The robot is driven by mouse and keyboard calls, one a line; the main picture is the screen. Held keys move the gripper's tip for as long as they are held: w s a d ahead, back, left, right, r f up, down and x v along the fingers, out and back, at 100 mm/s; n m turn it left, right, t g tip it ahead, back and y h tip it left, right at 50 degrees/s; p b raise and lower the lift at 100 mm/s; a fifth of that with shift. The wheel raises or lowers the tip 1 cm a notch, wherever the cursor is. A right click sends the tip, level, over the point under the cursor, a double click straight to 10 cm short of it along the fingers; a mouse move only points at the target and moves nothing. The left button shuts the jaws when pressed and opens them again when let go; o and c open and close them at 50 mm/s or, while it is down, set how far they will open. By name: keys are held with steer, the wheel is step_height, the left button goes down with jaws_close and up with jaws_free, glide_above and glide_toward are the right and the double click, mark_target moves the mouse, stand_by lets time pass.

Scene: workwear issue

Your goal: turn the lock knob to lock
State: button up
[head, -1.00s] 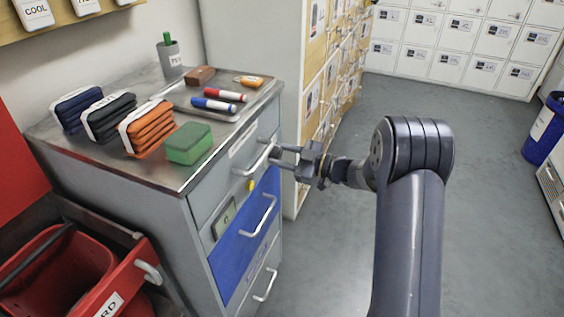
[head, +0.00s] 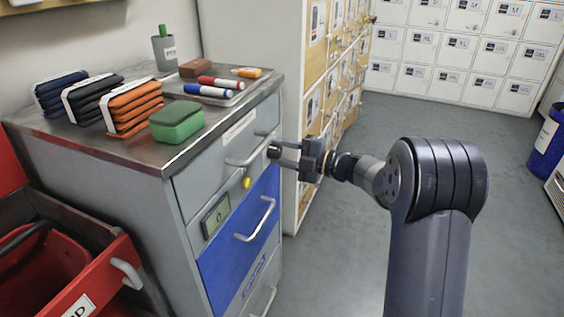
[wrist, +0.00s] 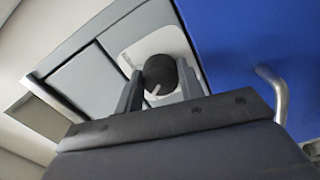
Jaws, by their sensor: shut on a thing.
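The lock knob (wrist: 160,72) is a dark round knob with a white pointer line, set on a pale plate on the grey cabinet front in the wrist view. The pointer slants toward the lower left of that view. My gripper (wrist: 160,80) has one finger on each side of the knob and is shut on it. In the head view my gripper (head: 277,154) reaches from the right to the upper front of the grey cabinet (head: 187,190), by the top drawer's handle. There the fingers largely hide the knob.
A blue drawer (head: 235,240) with a metal handle lies below. A small yellow round part (head: 246,183) and a framed plate (head: 215,216) sit nearby. A green box (head: 176,124) and pouches stand on top.

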steer(key=shift+f+n+b, duration=0.15)
steer(key=shift+n+b, duration=0.75)
steer(key=shift+n, duration=0.2)
steer(key=o, duration=1)
steer(key=p+v, duration=0.2)
steer(key=v, duration=0.8)
steer(key=shift+s+d+p, duration=0.15)
steer(key=shift+d+p, duration=0.2)
steer(key=shift+d, duration=0.05)
steer(key=shift+a, duration=0.1)
